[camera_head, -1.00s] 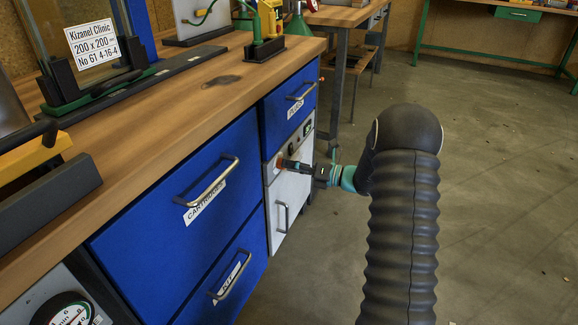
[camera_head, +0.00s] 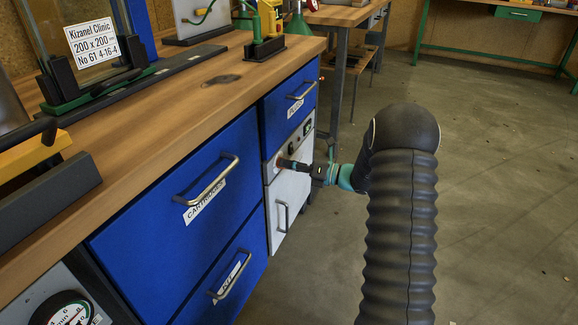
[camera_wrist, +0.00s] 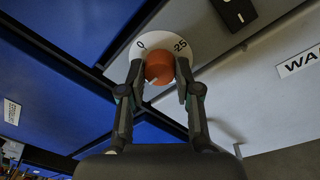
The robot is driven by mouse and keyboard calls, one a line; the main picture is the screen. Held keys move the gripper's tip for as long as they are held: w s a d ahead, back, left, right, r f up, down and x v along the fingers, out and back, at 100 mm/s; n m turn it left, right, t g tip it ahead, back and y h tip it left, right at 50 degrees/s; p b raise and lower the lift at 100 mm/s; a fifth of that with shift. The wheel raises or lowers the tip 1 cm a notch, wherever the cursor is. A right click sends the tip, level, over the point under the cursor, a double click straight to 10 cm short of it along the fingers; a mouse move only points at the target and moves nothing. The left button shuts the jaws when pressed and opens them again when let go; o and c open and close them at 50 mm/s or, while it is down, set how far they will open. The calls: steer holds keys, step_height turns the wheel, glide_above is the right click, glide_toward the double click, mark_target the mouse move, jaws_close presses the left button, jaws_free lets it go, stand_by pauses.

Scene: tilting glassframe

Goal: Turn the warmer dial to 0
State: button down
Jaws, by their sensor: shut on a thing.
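The warmer dial is an orange-red round knob (camera_wrist: 160,67) on a pale disc (camera_wrist: 128,58) marked 0 at left and 25 at right in the wrist view. My gripper (camera_wrist: 158,75) is shut on the knob, one finger on each side. A small light mark shows at the knob's lower edge; which number it points to I cannot tell. In the head view my gripper (camera_head: 282,163) reaches the grey warmer panel (camera_head: 303,135) from the right, and the fingers hide most of the dial.
A black switch (camera_wrist: 234,10) sits beside the dial. The blue CARTRIDGES drawer (camera_head: 150,215) and a blue upper drawer (camera_head: 285,105) flank the panel, with protruding metal handles. A pale door (camera_head: 288,205) is below. The floor (camera_head: 500,190) at right is clear.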

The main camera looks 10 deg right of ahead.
steer(key=m+t+b, duration=0.1)
steer(key=m+b, duration=0.5)
steer(key=m, duration=0.5)
steer(key=m+t+b, duration=0.1)
steer(key=m+b, duration=0.5)
steer(key=m, duration=0.6)
stand_by(2.6)
stand_by(0.4)
